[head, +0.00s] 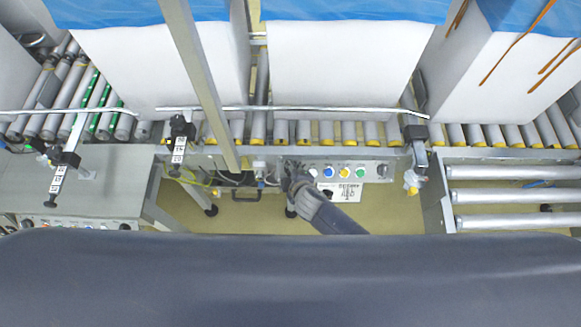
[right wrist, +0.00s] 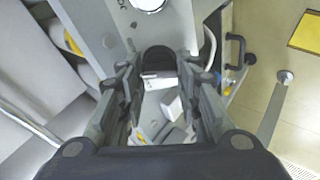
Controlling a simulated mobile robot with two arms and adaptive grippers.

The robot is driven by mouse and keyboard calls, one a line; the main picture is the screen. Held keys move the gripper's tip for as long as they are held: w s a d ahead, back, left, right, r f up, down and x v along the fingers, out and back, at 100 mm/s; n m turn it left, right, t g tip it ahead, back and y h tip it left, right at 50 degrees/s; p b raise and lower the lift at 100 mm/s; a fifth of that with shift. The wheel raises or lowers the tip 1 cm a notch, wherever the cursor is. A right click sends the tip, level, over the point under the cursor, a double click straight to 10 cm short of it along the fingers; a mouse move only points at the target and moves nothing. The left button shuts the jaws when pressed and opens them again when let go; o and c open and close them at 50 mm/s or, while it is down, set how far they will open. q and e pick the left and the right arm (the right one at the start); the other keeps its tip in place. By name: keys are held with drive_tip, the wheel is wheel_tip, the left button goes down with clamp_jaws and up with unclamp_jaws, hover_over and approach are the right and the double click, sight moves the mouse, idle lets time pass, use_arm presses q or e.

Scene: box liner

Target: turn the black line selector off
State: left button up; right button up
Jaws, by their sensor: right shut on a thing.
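The control panel (head: 335,165) is on the conveyor's front rail in the head view, with a row of coloured buttons. My right gripper (head: 292,182) is at its left end and covers that part of the panel. In the right wrist view a dark rounded knob (right wrist: 158,60), which looks like the black line selector, sits between the tips of my right gripper (right wrist: 158,72). The fingers are closed on it. Its pointer direction cannot be read. My left gripper is not in view.
Blue (head: 328,173), yellow (head: 344,172) and green (head: 360,172) buttons lie just right of my gripper. A white button (right wrist: 150,4) shows in the wrist view. Large white boxes (head: 335,70) with blue liners stand on the rollers behind. A slanted metal post (head: 205,85) stands to the left.

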drive_tip(key=shift+n+p, duration=0.75)
drive_tip(key=shift+n, duration=0.25)
drive_tip(key=o, duration=0.8)
drive_tip(key=shift+c, duration=0.2)
drive_tip(key=v, duration=1.2)
drive_tip(key=shift+w, duration=0.15)
